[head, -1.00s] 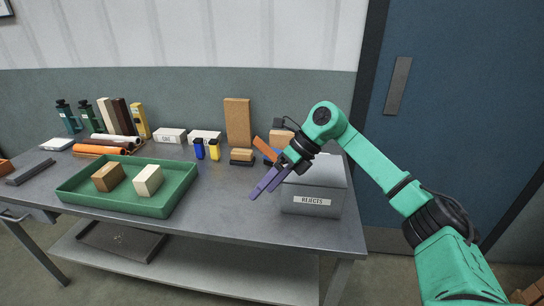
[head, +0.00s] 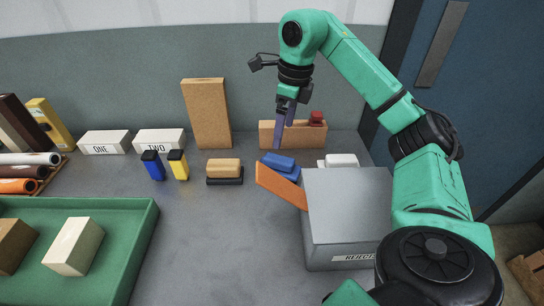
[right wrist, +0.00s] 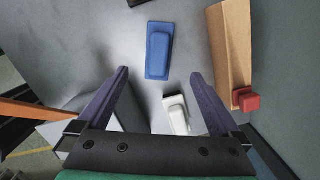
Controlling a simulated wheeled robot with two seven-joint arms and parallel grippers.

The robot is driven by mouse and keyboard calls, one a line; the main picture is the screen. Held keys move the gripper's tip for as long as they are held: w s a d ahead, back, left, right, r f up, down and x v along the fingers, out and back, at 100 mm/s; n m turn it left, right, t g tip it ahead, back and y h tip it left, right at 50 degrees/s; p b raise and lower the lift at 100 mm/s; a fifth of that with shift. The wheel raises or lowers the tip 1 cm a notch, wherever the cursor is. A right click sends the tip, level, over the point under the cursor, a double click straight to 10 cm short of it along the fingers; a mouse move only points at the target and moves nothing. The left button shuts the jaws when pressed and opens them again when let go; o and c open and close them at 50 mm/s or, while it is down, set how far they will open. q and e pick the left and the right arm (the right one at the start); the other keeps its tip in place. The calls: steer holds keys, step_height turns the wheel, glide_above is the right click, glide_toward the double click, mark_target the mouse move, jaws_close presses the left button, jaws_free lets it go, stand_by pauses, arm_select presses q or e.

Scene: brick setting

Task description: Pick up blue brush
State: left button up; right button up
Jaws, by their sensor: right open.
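The blue brush (head: 281,163) lies on the grey table behind the orange slat and left of the grey box. It shows whole in the right wrist view (right wrist: 158,50), long and narrow with a raised top. My right gripper (head: 285,136) points down with its purple fingers just behind and above the brush. In the right wrist view the gripper (right wrist: 159,75) is open and empty, and the brush appears beyond the fingertips, between their lines. My left gripper is not in view.
A grey REJECTS box (head: 345,220) stands front right, with an orange slat (head: 281,186) leaning on it. A white brush (head: 341,160) lies behind the box. A tan block (head: 270,133) with a red piece (head: 316,118) stands behind.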

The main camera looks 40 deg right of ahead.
steer(key=f, duration=0.3)
steer(key=s+f, duration=0.1)
steer(key=shift+a+f, duration=0.25)
steer(key=shift+a, duration=0.05)
steer(key=f, duration=0.3)
steer(key=w+f, duration=0.1)
steer(key=f, duration=0.3)
steer(key=shift+w, duration=0.2)
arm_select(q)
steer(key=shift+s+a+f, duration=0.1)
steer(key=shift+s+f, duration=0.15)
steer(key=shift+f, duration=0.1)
arm_select(e)
steer(key=shift+w+f, duration=0.15)
steer(key=shift+f, duration=0.2)
steer(key=shift+r, duration=0.1)
jaws_close()
step_height(320, 180, up, 12)
steer(key=p, duration=0.2)
step_height(320, 180, up, 8)
steer(key=p, duration=0.4)
glide_above(280, 158)
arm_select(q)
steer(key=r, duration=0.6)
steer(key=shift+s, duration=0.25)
arm_select(e)
steer(key=shift+w, duration=0.1)
